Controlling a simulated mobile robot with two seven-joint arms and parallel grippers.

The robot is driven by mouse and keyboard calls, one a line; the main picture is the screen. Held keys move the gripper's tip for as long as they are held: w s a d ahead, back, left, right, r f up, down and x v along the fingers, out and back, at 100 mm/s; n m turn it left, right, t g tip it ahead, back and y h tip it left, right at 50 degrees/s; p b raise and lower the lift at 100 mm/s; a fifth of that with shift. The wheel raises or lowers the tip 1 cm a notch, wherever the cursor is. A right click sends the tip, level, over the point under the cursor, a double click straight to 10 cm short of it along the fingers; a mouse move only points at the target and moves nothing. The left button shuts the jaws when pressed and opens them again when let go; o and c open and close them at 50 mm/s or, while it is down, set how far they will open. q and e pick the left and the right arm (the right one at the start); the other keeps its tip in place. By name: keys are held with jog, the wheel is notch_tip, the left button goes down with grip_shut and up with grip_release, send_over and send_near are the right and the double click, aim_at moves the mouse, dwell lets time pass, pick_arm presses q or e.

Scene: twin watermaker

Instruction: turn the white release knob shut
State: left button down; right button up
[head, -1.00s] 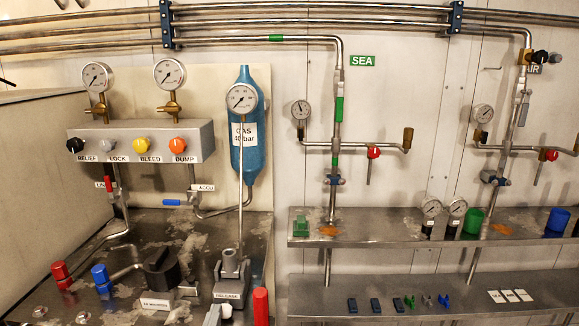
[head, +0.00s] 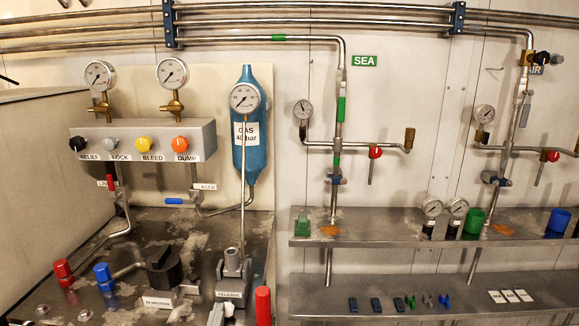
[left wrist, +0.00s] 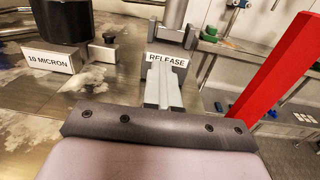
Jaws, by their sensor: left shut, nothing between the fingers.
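The release fitting (head: 232,268) is a grey metal block with an upright post, at the bottom centre of the head view. Its RELEASE label (head: 230,293) faces me and also shows in the left wrist view (left wrist: 166,60). I cannot make out a separate white knob; my gripper may hide it. My left gripper (head: 221,307) is light grey, at the bottom edge of the head view, just in front of the label. In the left wrist view its fingers (left wrist: 167,66) are together and empty, overlapping the label's lower edge. I cannot tell whether they touch anything. My right gripper is out of view.
A red upright bar (head: 263,306) stands close right of the gripper and slants up in the left wrist view (left wrist: 272,75). The black 10 MICRON housing (head: 164,269) is to the left, beside blue (head: 103,273) and red (head: 63,272) caps. Shelves (head: 420,286) stand at right.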

pick_arm(q)
jog(key=shift+w+d+r+h, duration=0.15)
jog(key=shift+d+h, duration=0.2)
jog(key=shift+d, duration=0.2)
jog(key=shift+s+d+r+h, duration=0.15)
jog(key=shift+d+h, duration=0.2)
jog(key=shift+d, duration=0.2)
jog(key=shift+w+r+p, duration=0.2)
jog(key=shift+r+p, duration=0.05)
jog(key=shift+p, duration=0.2)
jog(key=shift+s+d+f+p, duration=0.25)
jog(key=shift+s+p, duration=0.05)
jog(key=shift+s, duration=0.15)
jog(key=shift+s+a+p, duration=0.2)
jog(key=shift+s, duration=0.95)
jog(key=shift+s+a+p, duration=0.15)
jog(key=shift+s+a, duration=0.05)
jog(key=shift+s, duration=0.9)
